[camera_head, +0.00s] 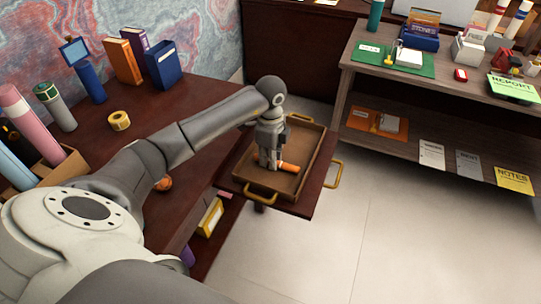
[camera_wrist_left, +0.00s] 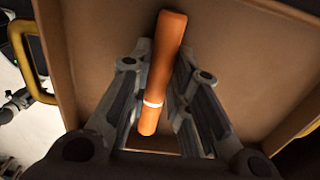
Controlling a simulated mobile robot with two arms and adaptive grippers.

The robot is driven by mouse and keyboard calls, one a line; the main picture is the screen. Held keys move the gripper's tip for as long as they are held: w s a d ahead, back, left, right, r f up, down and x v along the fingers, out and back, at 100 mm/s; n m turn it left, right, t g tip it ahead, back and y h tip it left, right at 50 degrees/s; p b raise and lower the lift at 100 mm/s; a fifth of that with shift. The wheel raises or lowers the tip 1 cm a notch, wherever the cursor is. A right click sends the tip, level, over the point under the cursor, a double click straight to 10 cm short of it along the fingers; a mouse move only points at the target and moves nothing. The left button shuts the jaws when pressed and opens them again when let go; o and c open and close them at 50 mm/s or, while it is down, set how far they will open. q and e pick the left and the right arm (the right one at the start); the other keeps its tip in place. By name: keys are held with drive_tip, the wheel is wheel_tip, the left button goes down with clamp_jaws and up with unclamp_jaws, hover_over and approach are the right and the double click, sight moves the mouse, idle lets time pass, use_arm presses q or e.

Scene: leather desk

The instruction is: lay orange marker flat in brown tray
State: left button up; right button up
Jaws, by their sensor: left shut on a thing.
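The brown tray (camera_head: 259,188) has gold handles and rests on the dark wooden surface at the end of the desk. The orange marker (camera_head: 288,167) is in the tray area, lying roughly level and sticking out to the right of my left gripper (camera_head: 268,166). In the left wrist view the marker (camera_wrist_left: 165,62), with a white band near one end, runs between the two fingers of my left gripper (camera_wrist_left: 158,122), which is shut on it. The tray floor (camera_wrist_left: 92,50) is behind it. I cannot tell whether the marker touches the floor. My right gripper is not in view.
The desk (camera_head: 160,118) holds a tape roll (camera_head: 120,121), books (camera_head: 122,61), a blue holder (camera_head: 163,65) and cylinders at left. A wooden shelf (camera_head: 365,93) with papers and stationery stands at right. The floor (camera_head: 370,220) between is clear.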

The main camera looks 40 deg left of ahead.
use_arm(q)
drive_tip(key=shift+f, duration=0.2)
drive_tip(key=o, duration=0.8)
drive_tip(key=shift+o, duration=0.2)
drive_tip(key=shift+r, duration=0.15)
drive_tip(key=shift+r, duration=0.25)
wheel_tip(320, 180, up, 12)
drive_tip(key=shift+f+b, duration=0.15)
drive_tip(key=shift+b, duration=0.2)
